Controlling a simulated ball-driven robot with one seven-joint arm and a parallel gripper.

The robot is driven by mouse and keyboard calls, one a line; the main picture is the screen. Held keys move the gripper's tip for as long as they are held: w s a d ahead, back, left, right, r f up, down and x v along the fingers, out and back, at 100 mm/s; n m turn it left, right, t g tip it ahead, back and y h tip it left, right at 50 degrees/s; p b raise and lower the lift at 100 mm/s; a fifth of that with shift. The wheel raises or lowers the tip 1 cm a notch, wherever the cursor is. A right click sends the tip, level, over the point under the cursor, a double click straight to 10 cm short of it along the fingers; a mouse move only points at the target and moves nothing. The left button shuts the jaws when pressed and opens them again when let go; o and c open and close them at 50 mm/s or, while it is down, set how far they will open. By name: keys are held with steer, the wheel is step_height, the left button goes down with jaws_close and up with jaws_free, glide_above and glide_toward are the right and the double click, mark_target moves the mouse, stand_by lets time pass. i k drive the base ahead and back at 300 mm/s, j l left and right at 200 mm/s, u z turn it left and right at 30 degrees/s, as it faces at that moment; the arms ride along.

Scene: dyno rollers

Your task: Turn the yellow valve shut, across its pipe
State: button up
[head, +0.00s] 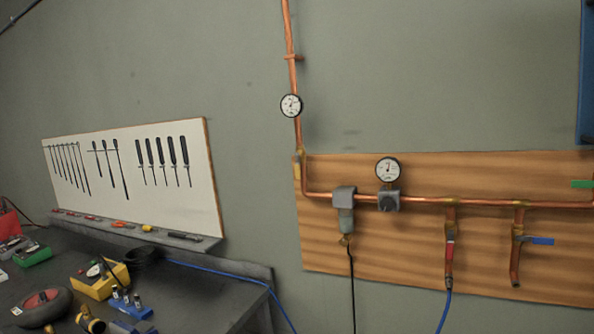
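A copper pipe (296,80) runs down the wall, then bends right along a wooden board. A small yellowish part (299,157) sits on the upright pipe at the board's top left corner. It looks in line with the pipe, but it is too small to tell whether it is the yellow valve's handle. No other yellow handle shows on the pipes. My gripper is not in view.
The wooden board (370,258) carries a gauge (388,169), a red handle (450,250), a blue handle (542,241) and a green handle (582,184). Another gauge (291,105) is higher up. A dark workbench (190,290) with tools fills the lower left.

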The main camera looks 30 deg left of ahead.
mark_target(297, 157)
steer(key=i+j+u, duration=0.1)
steer(key=i+j, duration=0.2)
steer(key=i, duration=0.55)
steer(key=i+j+u, duration=0.15)
steer(key=i, duration=0.7)
steer(key=i+j+u, duration=0.1)
steer(key=i+j, duration=0.15)
steer(key=i, duration=0.6)
